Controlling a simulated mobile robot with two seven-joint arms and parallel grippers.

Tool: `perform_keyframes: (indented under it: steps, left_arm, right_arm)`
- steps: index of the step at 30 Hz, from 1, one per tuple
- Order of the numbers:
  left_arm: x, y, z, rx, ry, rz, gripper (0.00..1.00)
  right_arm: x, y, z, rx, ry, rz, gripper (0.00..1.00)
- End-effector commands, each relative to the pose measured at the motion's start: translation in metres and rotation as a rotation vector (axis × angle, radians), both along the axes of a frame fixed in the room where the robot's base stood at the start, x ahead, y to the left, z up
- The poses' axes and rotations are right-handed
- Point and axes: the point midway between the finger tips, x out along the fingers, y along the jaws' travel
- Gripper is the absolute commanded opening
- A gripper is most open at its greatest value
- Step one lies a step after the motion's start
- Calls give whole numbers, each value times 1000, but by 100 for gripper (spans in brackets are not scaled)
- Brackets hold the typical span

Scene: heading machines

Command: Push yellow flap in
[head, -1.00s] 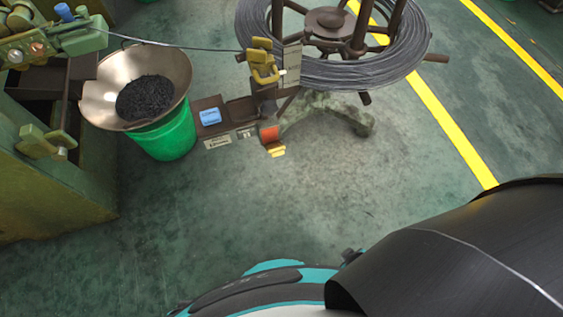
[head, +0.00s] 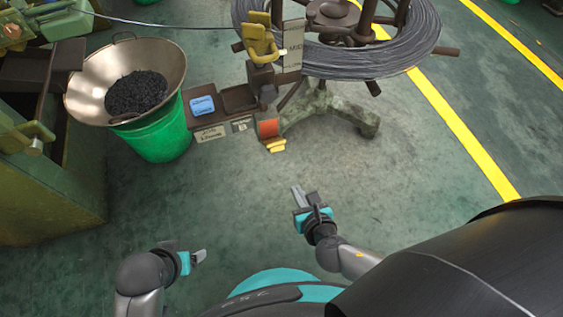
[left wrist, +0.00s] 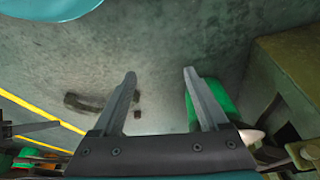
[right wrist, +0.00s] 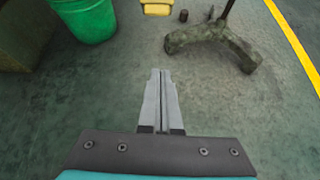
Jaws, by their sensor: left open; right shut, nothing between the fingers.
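A small yellow flap-like piece (head: 275,145) sits low on the front of the stand, under a red-orange part (head: 268,128). A yellow piece (right wrist: 157,6) also shows at the top edge of the right wrist view. A larger yellow bracket-like part (head: 258,40) stands higher, beside the wire coil. I cannot tell which one is the task's flap. My right gripper (head: 297,192) is shut and empty, below and apart from the low yellow piece. My left gripper (head: 201,256) is open and empty over the floor at lower left; its spread fingers show in the left wrist view (left wrist: 159,74).
A green bucket (head: 160,138) under a metal bowl (head: 85,78) of dark pieces stands left of the stand. A wire coil (head: 350,62) on a reel is behind. A green machine (head: 60,195) is at far left. The floor before the stand is clear.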

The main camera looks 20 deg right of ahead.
Motion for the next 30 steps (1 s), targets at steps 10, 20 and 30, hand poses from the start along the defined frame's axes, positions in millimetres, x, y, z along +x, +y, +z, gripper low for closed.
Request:
perform_keyframes:
  steps: [10, 20, 30]
  left_arm:
    - [0, -1, 7, -2, -4, 1, 77]
    - [3, -1, 16, -5, -22, 1, 77]
    - [5, -1, 53, -11, -75, 3, 77]
  right_arm:
    - [2, 5, 7, -49, -30, 44, 0]
    - [13, 5, 0, -46, -32, 41, 0]
    - [47, 6, -21, -46, -31, 41, 0]
